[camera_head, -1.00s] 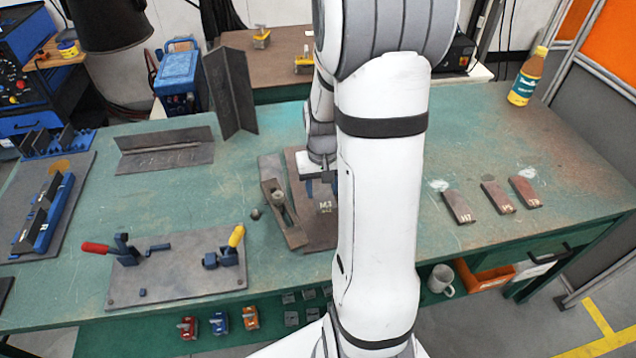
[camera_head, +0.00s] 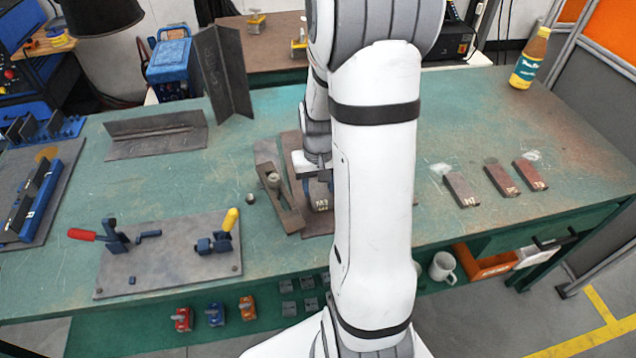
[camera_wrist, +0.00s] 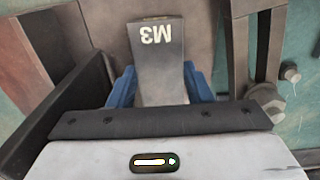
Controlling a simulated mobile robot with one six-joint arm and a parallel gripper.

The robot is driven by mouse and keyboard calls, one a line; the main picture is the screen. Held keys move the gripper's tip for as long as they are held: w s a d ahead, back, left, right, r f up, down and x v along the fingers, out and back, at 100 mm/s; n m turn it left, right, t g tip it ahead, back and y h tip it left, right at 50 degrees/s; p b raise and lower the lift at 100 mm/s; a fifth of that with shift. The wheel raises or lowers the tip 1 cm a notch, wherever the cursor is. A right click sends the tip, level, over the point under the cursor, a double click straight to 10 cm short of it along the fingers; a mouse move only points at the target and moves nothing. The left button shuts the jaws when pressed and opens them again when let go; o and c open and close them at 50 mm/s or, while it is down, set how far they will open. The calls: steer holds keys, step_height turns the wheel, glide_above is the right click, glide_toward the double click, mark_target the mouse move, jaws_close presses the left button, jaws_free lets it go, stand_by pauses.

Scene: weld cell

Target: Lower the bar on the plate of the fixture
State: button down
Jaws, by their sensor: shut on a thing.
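A grey steel bar marked M3 (camera_head: 320,203) is held in my gripper (camera_wrist: 158,88). In the wrist view the bar (camera_wrist: 160,60) lies between the two blue fingers, which are shut on it. The fixture has a brown steel plate (camera_head: 290,143) under the bar; it also fills the background of the wrist view (camera_wrist: 207,45). A slanted clamp strap (camera_head: 288,210) with a bolt and nut stands at the left of the bar, apart from it. Whether the bar's underside touches the plate is hidden. My forearm hides the fixture's right side.
A clamp plate (camera_head: 165,275) with red- and yellow-handled clamps lies front left. Steel angles (camera_head: 155,142) stand behind. Several marked blocks (camera_head: 461,190) lie to the right, with a bottle (camera_head: 529,60) at the back right.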

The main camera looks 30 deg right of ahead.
steer(key=shift+f, duration=0.35)
stand_by(0.7)
steer(key=c, duration=0.6)
jaws_free()
steer(key=shift+c, duration=0.2)
step_height(320, 180, up, 8)
steer(key=shift+f, duration=0.1)
steer(key=s+a+r+n+t+p, duration=0.2)
steer(key=s+a+r+n+p, duration=0.1)
steer(key=s+a+r, duration=0.9)
steer(key=shift+r+t, duration=0.2)
steer(key=shift+t, duration=0.1)
